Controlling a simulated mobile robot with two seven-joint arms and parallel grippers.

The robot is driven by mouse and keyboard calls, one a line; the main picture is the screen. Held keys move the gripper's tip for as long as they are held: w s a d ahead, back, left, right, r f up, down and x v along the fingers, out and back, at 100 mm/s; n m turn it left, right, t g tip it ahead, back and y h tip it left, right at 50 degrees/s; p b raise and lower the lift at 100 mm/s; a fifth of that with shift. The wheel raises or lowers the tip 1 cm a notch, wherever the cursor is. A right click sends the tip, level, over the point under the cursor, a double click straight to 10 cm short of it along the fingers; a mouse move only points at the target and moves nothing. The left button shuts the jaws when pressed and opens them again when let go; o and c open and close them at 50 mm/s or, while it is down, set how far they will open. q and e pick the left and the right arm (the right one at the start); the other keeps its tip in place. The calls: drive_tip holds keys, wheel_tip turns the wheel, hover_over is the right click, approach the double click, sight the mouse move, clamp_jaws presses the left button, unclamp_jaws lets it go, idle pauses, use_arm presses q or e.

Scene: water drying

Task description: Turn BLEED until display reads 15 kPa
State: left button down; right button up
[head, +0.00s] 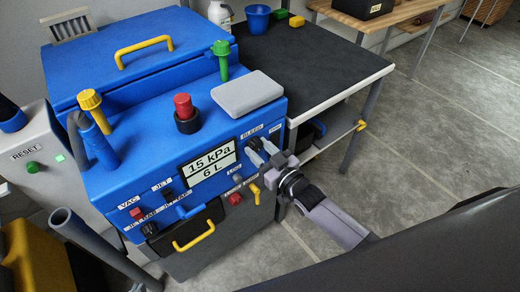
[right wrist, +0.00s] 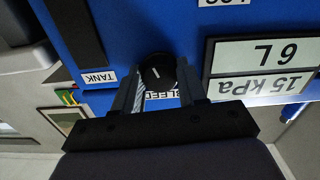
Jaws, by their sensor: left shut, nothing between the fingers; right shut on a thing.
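The blue machine (head: 150,150) has a white display (head: 210,159) reading "15 kPa" above "6 L". The display shows upside down in the right wrist view (right wrist: 262,86), with the same readings. The black BLEED knob (right wrist: 158,72) has a white pointer line and sits beside the display on the blue panel. My right gripper (head: 262,152) is at the BLEED knob, shut on it with one finger on each side, as the right wrist view shows (right wrist: 158,88). The BLEED label is partly hidden behind the fingers in the right wrist view. My left gripper is not in view.
A red button (head: 184,106), a grey pad (head: 247,93) and yellow (head: 90,99) and green (head: 221,48) valves stand on the machine. VAC and JET controls, a LOCK label and a yellow lever (head: 255,193) are on its front. A black-topped table (head: 300,60) stands behind.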

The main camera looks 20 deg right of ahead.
drive_tip(key=o, duration=1.1)
drive_tip(key=shift+c, duration=0.2)
drive_tip(key=v, duration=0.7)
drive_tip(key=s+d+f+m+g+h+p, duration=0.1)
drive_tip(key=s+f+g+h, duration=0.1)
drive_tip(key=s, duration=0.7)
drive_tip(key=s+d+f+m+g+h+p, duration=0.1)
drive_tip(key=s+f+g+h, duration=0.1)
drive_tip(key=s, duration=0.7)
drive_tip(key=f+g, duration=0.1)
drive_tip(key=g, duration=0.1)
drive_tip(key=shift+s+d+f+m+g, duration=0.15)
drive_tip(key=shift+d+m+g, duration=0.05)
drive_tip(key=shift+m+g, duration=0.1)
